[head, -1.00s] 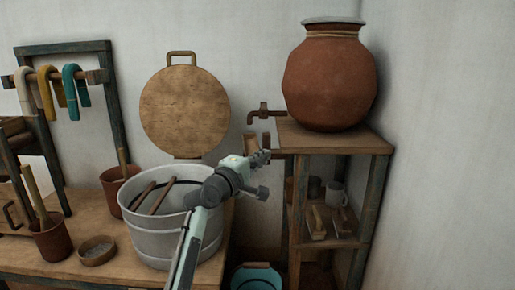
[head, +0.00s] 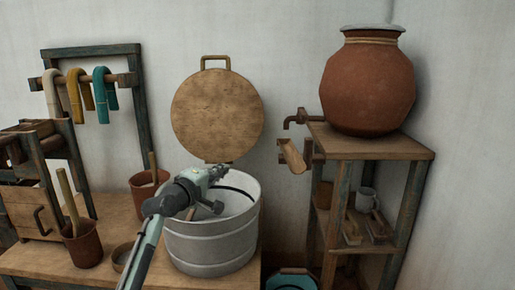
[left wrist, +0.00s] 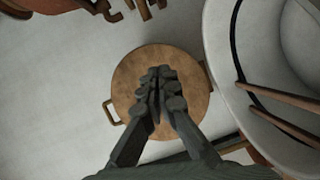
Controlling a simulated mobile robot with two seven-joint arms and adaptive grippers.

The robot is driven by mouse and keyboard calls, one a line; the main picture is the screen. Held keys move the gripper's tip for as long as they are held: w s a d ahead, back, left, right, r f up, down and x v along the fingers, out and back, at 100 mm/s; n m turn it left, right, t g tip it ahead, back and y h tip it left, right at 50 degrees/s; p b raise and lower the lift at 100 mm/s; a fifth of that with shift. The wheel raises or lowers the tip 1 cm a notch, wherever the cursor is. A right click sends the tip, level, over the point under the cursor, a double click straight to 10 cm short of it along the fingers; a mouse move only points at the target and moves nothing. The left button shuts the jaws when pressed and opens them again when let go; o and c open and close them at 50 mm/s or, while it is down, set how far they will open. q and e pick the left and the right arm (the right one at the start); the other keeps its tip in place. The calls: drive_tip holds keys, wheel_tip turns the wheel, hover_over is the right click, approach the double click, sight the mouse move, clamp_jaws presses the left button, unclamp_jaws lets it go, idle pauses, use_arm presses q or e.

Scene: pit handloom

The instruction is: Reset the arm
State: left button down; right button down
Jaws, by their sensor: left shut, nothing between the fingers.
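My left arm comes in from the lower left in the head view. Its gripper (head: 219,172) is above the far rim of the metal bucket, in front of the round wooden lid on the wall. In the left wrist view the fingers of the left gripper (left wrist: 160,82) are shut together with nothing between them, and the round wooden lid (left wrist: 127,78) lies behind them. My right gripper is in neither view.
The metal bucket (head: 212,250) stands on the wooden table (head: 40,262); sticks (left wrist: 280,95) in it show in the wrist view. A clay pot (head: 367,85) sits on the shelf stand (head: 400,147) at right. Brown cups (head: 84,246) stand left. Open wall space lies between lid and stand.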

use_arm(q)
drive_tip(key=s+a+m+y, duration=0.1)
drive_tip(key=a+y, duration=0.5)
drive_tip(key=a, duration=2.3)
drive_tip(key=s+a+f+m+g+y, duration=0.1)
drive_tip(key=s+f+m+g, duration=0.1)
drive_tip(key=s+f, duration=0.6)
drive_tip(key=s+a+f+m+g+y, duration=0.1)
drive_tip(key=s+a+f+m+g, duration=0.2)
drive_tip(key=f, duration=0.9)
drive_tip(key=s+f+m+g+y, duration=0.1)
drive_tip(key=s+f+m, duration=0.1)
drive_tip(key=s+f, duration=0.7)
drive_tip(key=s+a+f+m+g+y, duration=0.1)
drive_tip(key=s+a+f+m+g, duration=0.25)
drive_tip(key=s+f, duration=0.75)
drive_tip(key=s+a+f+m+g+y, duration=0.3)
drive_tip(key=s+f, duration=0.4)
drive_tip(key=s, duration=0.8)
drive_tip(key=s+d+f+h, duration=0.1)
drive_tip(key=d+f+h, duration=0.1)
drive_tip(key=d, duration=0.9)
drive_tip(key=s+d+f+n+h, duration=0.1)
drive_tip(key=d+f+h, duration=0.2)
drive_tip(key=d, duration=0.8)
drive_tip(key=shift+s+f, duration=0.35)
drive_tip(key=shift+f, duration=0.25)
